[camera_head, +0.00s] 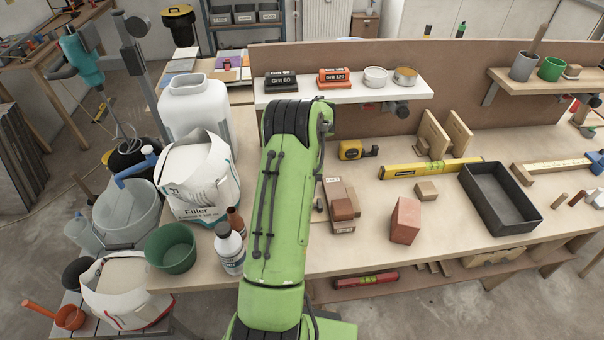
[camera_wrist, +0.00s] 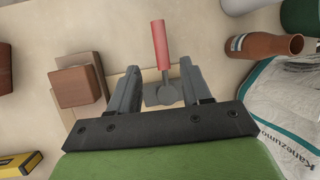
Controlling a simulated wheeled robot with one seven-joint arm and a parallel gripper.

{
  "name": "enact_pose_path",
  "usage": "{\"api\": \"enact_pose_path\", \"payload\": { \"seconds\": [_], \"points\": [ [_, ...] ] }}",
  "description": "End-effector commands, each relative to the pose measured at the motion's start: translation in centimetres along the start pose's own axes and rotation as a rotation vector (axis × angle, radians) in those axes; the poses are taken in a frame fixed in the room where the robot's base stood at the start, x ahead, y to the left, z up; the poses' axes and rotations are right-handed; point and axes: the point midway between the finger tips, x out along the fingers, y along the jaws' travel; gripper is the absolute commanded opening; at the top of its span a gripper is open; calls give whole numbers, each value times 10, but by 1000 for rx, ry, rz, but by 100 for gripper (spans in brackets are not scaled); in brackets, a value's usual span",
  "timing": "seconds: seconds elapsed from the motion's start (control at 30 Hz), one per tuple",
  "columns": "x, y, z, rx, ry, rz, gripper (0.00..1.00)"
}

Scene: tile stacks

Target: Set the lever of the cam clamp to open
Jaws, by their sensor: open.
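The cam clamp (camera_wrist: 163,94) is a small grey metal piece on the bench in the wrist view. Its lever (camera_wrist: 160,44) has a red grip and points toward the top of that picture, away from my wrist. My gripper (camera_wrist: 159,78) is open, with one grey finger on each side of the clamp. The fingers look apart from the lever; I cannot tell how high they are above the bench. In the head view my green arm hides the gripper and the clamp.
A brown block stack (camera_wrist: 78,87) lies left of my gripper in the wrist view. A brown bottle (camera_wrist: 265,44) and a filler bag (camera_wrist: 283,105) are on the right. In the head view, a red block (camera_head: 405,220) and a dark tray (camera_head: 470,178) stand on the bench.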

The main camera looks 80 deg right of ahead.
Motion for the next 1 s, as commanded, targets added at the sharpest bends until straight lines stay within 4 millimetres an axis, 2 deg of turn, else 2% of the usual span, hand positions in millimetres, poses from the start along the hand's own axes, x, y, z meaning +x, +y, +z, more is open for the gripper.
{"api": "enact_pose_path", "payload": {
  "seconds": [0.03,0.1,0.2,0.33,0.47,1.0],
  "points": [
    [-18,0,1,0,6,0,48],
    [-38,1,1,2,6,0,48],
    [-62,0,1,-1,4,0,48],
    [-80,0,0,-1,1,0,48],
    [-85,0,0,0,0,0,48],
    [-84,0,0,0,-1,0,48]
  ]
}}
